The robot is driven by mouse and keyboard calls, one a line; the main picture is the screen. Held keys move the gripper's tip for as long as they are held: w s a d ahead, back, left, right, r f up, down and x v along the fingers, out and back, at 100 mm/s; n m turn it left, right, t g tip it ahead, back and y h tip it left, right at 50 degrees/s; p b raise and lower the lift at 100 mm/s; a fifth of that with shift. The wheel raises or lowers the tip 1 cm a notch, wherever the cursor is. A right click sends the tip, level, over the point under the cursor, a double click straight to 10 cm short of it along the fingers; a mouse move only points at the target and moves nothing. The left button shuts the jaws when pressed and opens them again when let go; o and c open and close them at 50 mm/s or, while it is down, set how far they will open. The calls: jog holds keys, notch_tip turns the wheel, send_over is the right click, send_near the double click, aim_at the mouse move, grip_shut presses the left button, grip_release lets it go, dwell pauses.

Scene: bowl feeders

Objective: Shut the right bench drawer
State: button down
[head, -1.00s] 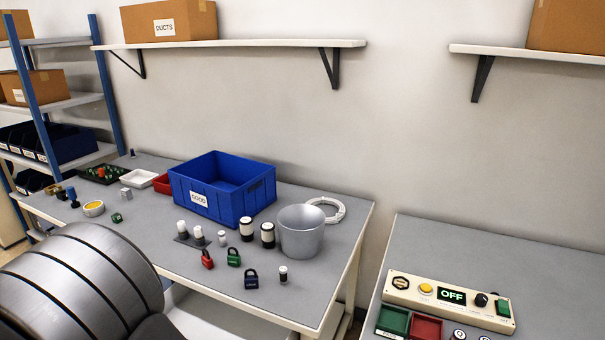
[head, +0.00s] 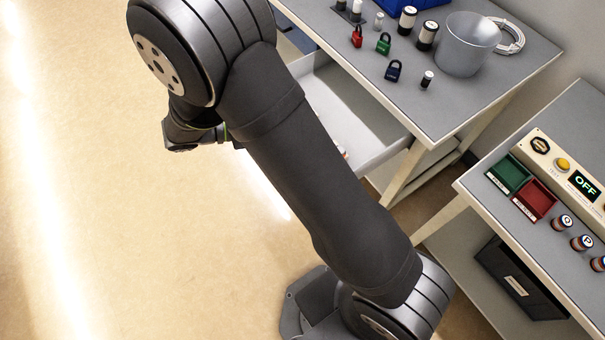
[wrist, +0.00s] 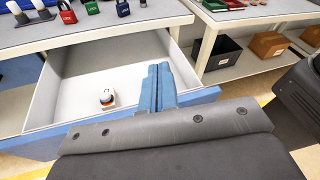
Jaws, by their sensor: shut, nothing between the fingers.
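The bench drawer (wrist: 75,80) stands pulled out under the bench top, with a white inside and a blue front (wrist: 32,146). A small white and dark item (wrist: 107,98) stands in it. In the head view the drawer (head: 350,105) shows partly behind my arm. My gripper (wrist: 158,70) is shut and empty in the wrist view. Its blue fingers overlap the drawer's right part and front edge; whether they touch it I cannot tell. My gripper's body hides part of the front. In the head view the fingers are not visible.
A red padlock (head: 357,37), a green padlock (head: 383,44), a dark blue padlock (head: 393,71) and a metal bucket (head: 467,45) stand on the bench top. A second bench (head: 480,185) with a control box stands at the right. The floor left of my arm is clear.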

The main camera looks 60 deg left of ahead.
jog(key=s+d+f+t+y, duration=0.2)
jog(key=s+d+f, duration=0.3)
jog(key=f, duration=0.6)
jog(key=s+d+f+t+y, duration=0.1)
jog(key=s+d+f+y, duration=0.2)
jog(key=s+f, duration=0.6)
jog(key=w+f, duration=0.1)
jog(key=w, duration=1.4)
send_near(383, 138)
jog(key=w+r, duration=0.1)
jog(key=w, duration=0.2)
jog(key=w+r, duration=0.2)
jog(key=w, duration=0.1)
jog(key=w+r, duration=0.1)
jog(key=w, duration=0.2)
jog(key=shift+w+r, duration=0.1)
jog(key=shift+r, duration=0.05)
jog(key=shift+w+a, duration=0.1)
jog(key=shift+w, duration=0.3)
jog(key=shift+w+r, duration=0.1)
jog(key=shift+n, duration=0.3)
jog(key=s, duration=1.4)
jog(key=shift+s, duration=0.4)
